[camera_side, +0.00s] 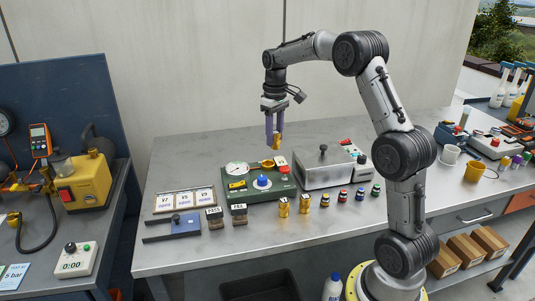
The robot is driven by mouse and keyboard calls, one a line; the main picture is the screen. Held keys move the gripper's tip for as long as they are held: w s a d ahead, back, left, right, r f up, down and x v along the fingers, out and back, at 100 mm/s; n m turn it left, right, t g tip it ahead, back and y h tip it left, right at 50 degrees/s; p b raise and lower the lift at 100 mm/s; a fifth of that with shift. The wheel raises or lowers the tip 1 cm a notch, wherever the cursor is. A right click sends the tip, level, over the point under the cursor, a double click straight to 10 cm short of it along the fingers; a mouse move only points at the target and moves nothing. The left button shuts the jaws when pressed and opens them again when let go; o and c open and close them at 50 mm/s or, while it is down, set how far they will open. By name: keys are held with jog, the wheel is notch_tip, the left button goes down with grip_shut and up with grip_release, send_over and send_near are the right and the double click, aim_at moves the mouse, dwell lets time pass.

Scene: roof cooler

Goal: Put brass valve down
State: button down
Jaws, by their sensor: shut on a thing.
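My gripper (274,125) points straight down with purple fingers, in the middle of the side view. It is shut on a brass valve (277,141), a small gold-coloured piece at the fingertips. The valve hangs above the bench, over the back of a green test unit (232,191) with a round gauge, a blue knob and a red part. Part of the valve is hidden between the fingers. Two similar brass pieces stand on the bench in front of the green unit, one left (284,207) and one right (305,203).
A grey metal box (325,170) stands right of the green unit. Several small dark-banded pieces (342,196) stand in front of it. The bench front (290,228) is clear.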

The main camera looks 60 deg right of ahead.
jog(key=w+f, duration=0.1)
jog(key=w+d+f, duration=0.1)
jog(key=f, duration=0.1)
jog(key=w+d+f, duration=0.1)
jog(key=f, duration=0.1)
jog(key=shift+w+f, duration=0.15)
jog(key=shift+w, duration=0.15)
jog(key=shift+f, duration=1.55)
jog(key=shift+f, duration=0.25)
